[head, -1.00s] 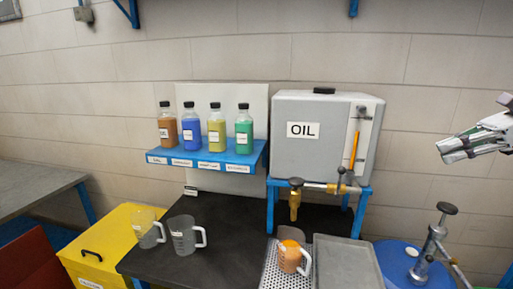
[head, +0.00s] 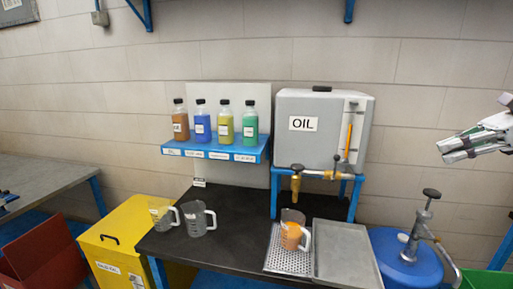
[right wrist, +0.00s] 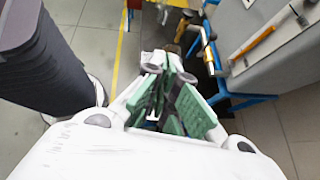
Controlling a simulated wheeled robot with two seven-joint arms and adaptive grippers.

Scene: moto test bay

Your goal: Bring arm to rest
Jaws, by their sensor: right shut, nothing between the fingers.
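My right gripper (head: 470,144) is at the right edge of the head view, in front of the wall and right of the oil tank. Its fingers point left and are shut with nothing between them. In the right wrist view the same gripper (right wrist: 166,72) shows its green finger pads close together and empty, with the floor beyond. My left gripper is not in view.
The grey OIL tank (head: 291,153) stands on a blue stand. A jug with orange liquid (head: 291,236) sits on the drip grate beneath its tap. Two more jugs, a metal tray (head: 345,258), a blue drum (head: 392,254) and a shelf of bottles (head: 210,152) are around it.

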